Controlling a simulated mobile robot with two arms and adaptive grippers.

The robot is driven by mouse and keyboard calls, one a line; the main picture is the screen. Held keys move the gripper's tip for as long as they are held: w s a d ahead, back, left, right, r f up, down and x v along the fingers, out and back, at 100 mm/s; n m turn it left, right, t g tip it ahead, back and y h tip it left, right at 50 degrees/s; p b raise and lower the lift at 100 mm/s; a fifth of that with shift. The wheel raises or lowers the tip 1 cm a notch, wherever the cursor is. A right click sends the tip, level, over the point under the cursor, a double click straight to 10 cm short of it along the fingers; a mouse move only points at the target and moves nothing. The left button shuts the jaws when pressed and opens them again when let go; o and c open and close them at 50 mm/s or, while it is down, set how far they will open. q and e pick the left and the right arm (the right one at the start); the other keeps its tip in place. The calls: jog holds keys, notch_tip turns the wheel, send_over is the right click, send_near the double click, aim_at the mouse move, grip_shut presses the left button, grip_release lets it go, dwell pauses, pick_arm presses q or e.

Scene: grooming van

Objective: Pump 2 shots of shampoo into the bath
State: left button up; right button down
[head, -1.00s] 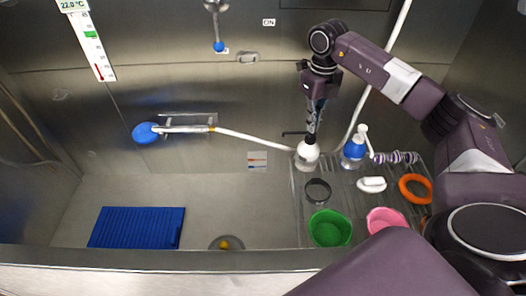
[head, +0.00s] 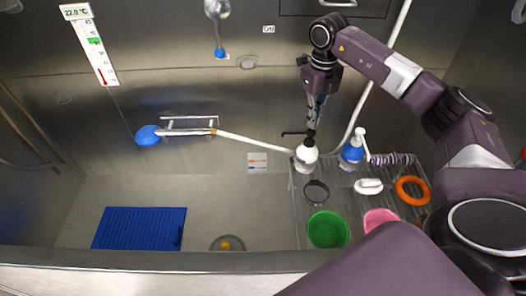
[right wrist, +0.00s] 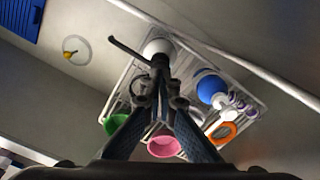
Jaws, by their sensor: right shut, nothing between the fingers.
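A white bottle (head: 307,158) with a black pump head stands at the left back of the wire rack; its black spout (head: 291,133) points left toward the bath (head: 220,195). My right gripper (head: 312,124) is shut and empty, pointing down right over the pump head. Its fingertips look to be at the pump top, but I cannot tell if they press on it. In the right wrist view, the bottle (right wrist: 157,47) shows behind the fingers (right wrist: 161,77). A blue bottle (head: 351,153) with a white pump stands to the right. No label is readable. My left gripper is out of view.
The rack (head: 340,211) also holds a green bowl (head: 327,230), a pink bowl (head: 380,219), a black ring (head: 316,192), a white brush (head: 368,187) and an orange ring (head: 412,190). A hose (head: 255,143) runs behind the bottle. A blue mat (head: 139,228) lies in the bath.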

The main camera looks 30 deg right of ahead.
aim_at(311, 131)
jog(key=shift+f, duration=0.15)
dwell(0.4)
jog(key=shift+f+b, duration=0.95)
jog(key=shift+f, duration=0.65)
jog(key=shift+r+p, duration=1.4)
jog(key=shift+r, duration=0.3)
notch_tip(311, 131, up, 6)
jog(key=p, duration=0.4)
jog(key=shift+p, duration=0.4)
